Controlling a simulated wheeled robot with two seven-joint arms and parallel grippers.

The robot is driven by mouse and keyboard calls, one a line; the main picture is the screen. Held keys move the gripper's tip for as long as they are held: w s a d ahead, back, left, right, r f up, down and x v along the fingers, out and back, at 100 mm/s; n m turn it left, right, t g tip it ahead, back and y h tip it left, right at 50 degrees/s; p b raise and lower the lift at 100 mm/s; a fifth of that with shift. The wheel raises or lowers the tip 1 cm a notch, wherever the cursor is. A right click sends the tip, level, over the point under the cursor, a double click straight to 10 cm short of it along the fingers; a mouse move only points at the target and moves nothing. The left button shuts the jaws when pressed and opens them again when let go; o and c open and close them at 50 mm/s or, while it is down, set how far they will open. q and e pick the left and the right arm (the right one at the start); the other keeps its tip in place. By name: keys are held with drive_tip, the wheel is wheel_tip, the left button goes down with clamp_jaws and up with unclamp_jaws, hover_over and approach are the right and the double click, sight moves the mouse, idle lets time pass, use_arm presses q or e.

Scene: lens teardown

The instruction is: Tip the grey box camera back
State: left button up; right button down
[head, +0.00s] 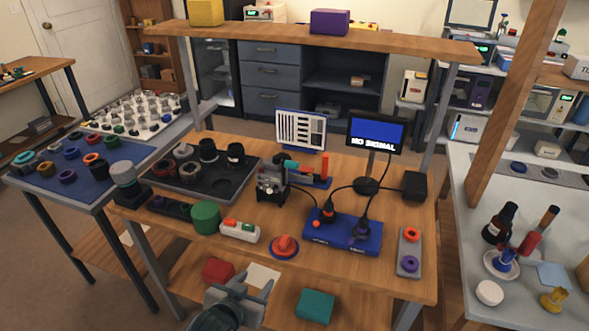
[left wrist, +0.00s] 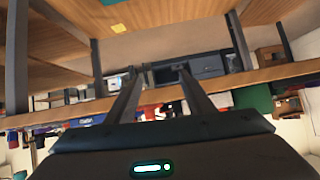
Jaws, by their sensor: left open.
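The grey box camera (head: 272,184) stands on the wooden workbench (head: 184,232), left of the display, with a dark cable running from its side. It looks upright. My left gripper (head: 253,284) is at the bottom of the head view, near the bench's front edge, well in front of the camera and apart from it. Its two fingers are spread with nothing between them, which also shows in the left wrist view (left wrist: 163,95). In that view I cannot make out the camera clearly. My right gripper does not show.
A blue box (head: 342,236) with cables is to the right. A dark tray (head: 225,190) of lens parts is left of the camera.

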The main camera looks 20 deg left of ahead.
sight(291, 163)
use_arm(q)
drive_tip(key=w+r+t, duration=0.3)
drive_tip(key=w+r, duration=0.2)
drive_tip(key=r, duration=0.4)
drive_tip(key=w+d+r+t, duration=0.1)
drive_tip(key=w+r+t, duration=0.2)
drive_tip(key=r, duration=0.6)
drive_tip(key=shift+w+r+t+h, duration=0.3)
drive_tip(key=shift+w+r+h, duration=0.1)
drive_tip(key=shift+w, duration=0.5)
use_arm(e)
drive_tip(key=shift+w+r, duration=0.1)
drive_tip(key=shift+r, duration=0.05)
use_arm(q)
drive_tip(key=shift+w, duration=0.1)
drive_tip(key=w, duration=0.5)
drive_tip(key=w+p, duration=0.1)
drive_tip(key=w, duration=0.4)
drive_tip(key=w+p, duration=0.1)
drive_tip(key=w, duration=0.4)
drive_tip(key=shift+w+d, duration=0.25)
drive_tip(key=shift+d, duration=0.1)
drive_tip(key=shift+w, duration=0.8)
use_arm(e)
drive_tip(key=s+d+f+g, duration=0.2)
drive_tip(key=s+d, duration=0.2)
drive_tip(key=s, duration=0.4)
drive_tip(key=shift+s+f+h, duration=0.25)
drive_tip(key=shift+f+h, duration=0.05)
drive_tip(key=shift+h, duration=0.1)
